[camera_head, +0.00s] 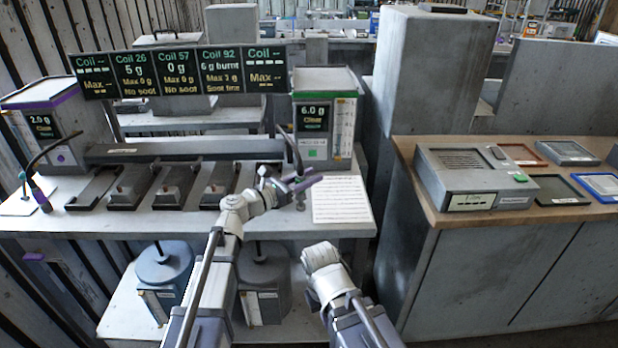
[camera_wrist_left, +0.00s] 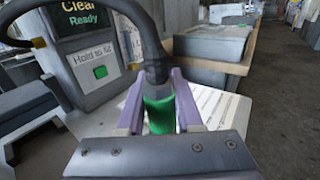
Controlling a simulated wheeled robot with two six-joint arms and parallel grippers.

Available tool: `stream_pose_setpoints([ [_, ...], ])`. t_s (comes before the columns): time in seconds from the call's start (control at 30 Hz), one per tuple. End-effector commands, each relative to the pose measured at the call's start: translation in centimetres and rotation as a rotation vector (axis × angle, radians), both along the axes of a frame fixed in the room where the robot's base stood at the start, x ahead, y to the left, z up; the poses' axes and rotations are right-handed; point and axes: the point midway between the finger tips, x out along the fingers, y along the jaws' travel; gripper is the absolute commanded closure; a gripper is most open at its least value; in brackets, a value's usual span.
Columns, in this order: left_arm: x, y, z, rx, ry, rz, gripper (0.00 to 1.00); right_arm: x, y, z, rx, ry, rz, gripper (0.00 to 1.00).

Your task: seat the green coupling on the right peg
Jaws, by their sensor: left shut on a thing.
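My left gripper (camera_head: 299,184) is above the right end of the bench, beside the right cabinet. In the left wrist view its two purple fingers (camera_wrist_left: 158,82) are shut on the green coupling (camera_wrist_left: 160,115), one on each side. The coupling hangs at the end of a black hose (camera_wrist_left: 150,40), which also shows in the head view (camera_head: 293,152). A small grey post, seemingly the right peg (camera_head: 300,204), stands just below the gripper. The gap between coupling and peg cannot be judged. My right arm shows low in the middle of the head view, but its gripper does not.
The right cabinet (camera_head: 325,118) reads 6.0 g. A white sheet (camera_head: 340,199) lies right of the gripper. Several coil trays (camera_head: 173,186) line the bench. A wooden-topped counter (camera_head: 450,215) stands at right.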

Motion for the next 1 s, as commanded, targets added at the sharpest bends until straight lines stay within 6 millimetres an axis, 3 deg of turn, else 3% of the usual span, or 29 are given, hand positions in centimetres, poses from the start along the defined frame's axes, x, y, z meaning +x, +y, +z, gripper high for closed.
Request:
stream_pose_setpoints([
  [1.0, 0.0, 0.0, -2.5, 0.0, 0.0, 0.0, 1.0, 0.0, 0.0, -2.5, 0.0, 0.0, 0.0, 1.0],
])
